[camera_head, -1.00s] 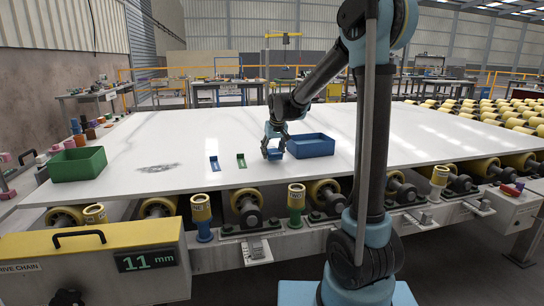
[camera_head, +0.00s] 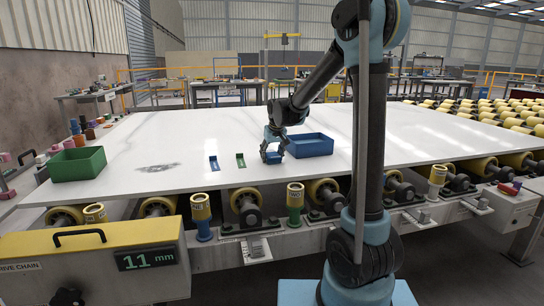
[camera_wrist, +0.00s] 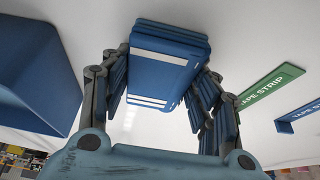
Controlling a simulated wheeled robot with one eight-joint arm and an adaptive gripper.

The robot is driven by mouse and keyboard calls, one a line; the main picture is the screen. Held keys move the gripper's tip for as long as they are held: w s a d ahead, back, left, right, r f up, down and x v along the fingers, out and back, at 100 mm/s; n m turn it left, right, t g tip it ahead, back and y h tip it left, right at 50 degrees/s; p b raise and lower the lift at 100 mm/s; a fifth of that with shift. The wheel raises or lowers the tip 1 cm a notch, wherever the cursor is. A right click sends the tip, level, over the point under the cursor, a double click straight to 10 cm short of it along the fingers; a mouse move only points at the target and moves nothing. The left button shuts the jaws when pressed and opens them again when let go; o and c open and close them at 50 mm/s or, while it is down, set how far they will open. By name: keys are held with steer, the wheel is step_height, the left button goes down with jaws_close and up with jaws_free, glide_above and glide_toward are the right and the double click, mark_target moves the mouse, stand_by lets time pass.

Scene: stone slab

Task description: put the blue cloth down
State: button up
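The blue cloth (camera_wrist: 168,62) is a folded, layered block with white stripes, in the middle of the wrist view. It also shows as a small blue patch (camera_head: 273,158) in the head view, low at the white stone slab (camera_head: 330,185). My gripper (camera_head: 274,155) points down over it. In the wrist view my gripper (camera_wrist: 168,72) has a finger against each side of the cloth and looks shut on it. I cannot tell whether the cloth's underside rests fully on the slab.
A blue bin (camera_head: 311,146) stands close to the right of my gripper. A green tape strip (camera_head: 240,160) and a blue one (camera_head: 214,163) lie to the left. A green bin (camera_head: 77,164) is far left. The slab is clear in front and at right.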

steer(key=o, duration=0.3)
steer(key=shift+f, duration=0.5)
steer(key=shift+r, duration=0.15)
steer(key=shift+r, duration=0.15)
steer(key=shift+r, duration=0.25)
steer(key=a+v, duration=0.1)
steer(key=v, duration=1.7)
steer(key=s+d+f+m+g+h, duration=0.1)
steer(key=s+d+f, duration=0.3)
steer(key=s+d, duration=0.4)
steer(key=s+d+f+m, duration=0.1)
steer(key=s+d+f, duration=0.4)
steer(key=s+d, duration=0.3)
steer(key=shift+m+g+h, duration=0.3)
steer(key=shift+m+g, duration=0.3)
steer(key=shift+m, duration=0.3)
steer(key=s+d+f, duration=0.2)
steer(key=s+f, duration=0.3)
steer(key=s, duration=0.1)
steer(key=s+d+f, duration=0.2)
steer(key=s+f, duration=0.3)
steer(key=s, duration=0.1)
steer(key=s+d+f, duration=0.2)
steer(key=s+f, duration=0.2)
steer(key=s, duration=0.2)
steer(key=shift+d+f, duration=0.25)
steer(key=shift+f, duration=0.15)
steer(key=shift+w, duration=0.1)
